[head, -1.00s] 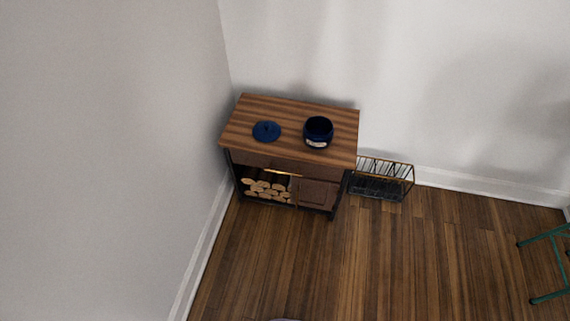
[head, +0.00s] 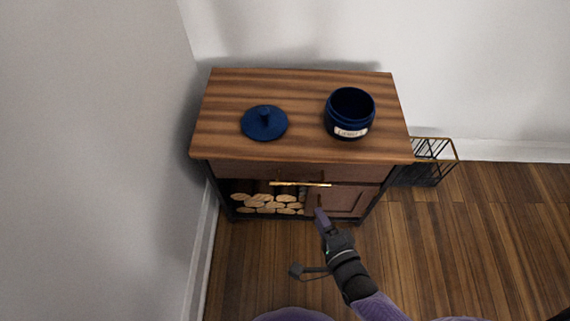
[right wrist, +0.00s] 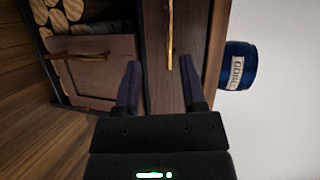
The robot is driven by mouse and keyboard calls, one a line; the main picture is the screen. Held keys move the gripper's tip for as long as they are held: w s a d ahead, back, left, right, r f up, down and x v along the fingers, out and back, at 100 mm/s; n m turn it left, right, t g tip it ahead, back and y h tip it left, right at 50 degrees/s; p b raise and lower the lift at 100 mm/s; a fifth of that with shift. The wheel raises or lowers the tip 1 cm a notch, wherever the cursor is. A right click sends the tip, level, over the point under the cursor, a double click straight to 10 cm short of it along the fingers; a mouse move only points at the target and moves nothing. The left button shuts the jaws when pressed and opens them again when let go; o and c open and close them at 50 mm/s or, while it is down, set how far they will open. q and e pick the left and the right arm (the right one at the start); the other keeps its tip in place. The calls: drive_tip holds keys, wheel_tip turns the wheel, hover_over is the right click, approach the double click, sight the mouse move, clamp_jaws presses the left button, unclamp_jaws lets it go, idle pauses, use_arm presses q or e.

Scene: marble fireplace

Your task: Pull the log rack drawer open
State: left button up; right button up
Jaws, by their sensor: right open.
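The log rack (head: 375,160) is a wooden cabinet with a striped top. Its wide drawer front (head: 240,172) sits just under the top and looks shut. A gold bar handle (head: 300,184) runs along the drawer. My right gripper (head: 321,220) is in front of the cabinet, below and nearer than the handle. In the right wrist view, the drawer front (right wrist: 158,75) stands ahead on its side, and the gold handle (right wrist: 169,38) lies beyond the open fingers (right wrist: 160,88), roughly between them. Nothing is held. My left gripper is out of view.
A blue lid (head: 264,123) and an open blue jar (head: 349,113) stand on top. Below the drawer are stacked logs (head: 266,204) and a small door (head: 340,200). A wire rack (head: 435,150) stands at right.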

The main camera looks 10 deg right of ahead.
sight(301, 183)
drive_tip(key=shift+m+t, duration=0.3)
drive_tip(key=shift+m, duration=0.2)
drive_tip(key=b+x, duration=0.1)
drive_tip(key=x, duration=0.2)
drive_tip(key=b+x, duration=0.2)
drive_tip(key=x, duration=0.2)
drive_tip(key=b+x, duration=0.1)
drive_tip(key=x, duration=0.2)
drive_tip(key=shift+w+a+r, duration=0.2)
drive_tip(key=shift+w+a, duration=0.05)
drive_tip(key=shift+w, duration=0.15)
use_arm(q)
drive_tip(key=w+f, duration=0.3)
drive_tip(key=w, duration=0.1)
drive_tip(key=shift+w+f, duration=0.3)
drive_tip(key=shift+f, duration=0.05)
use_arm(e)
drive_tip(key=shift+w+r, duration=0.1)
drive_tip(key=shift+w, duration=0.1)
clamp_jaws()
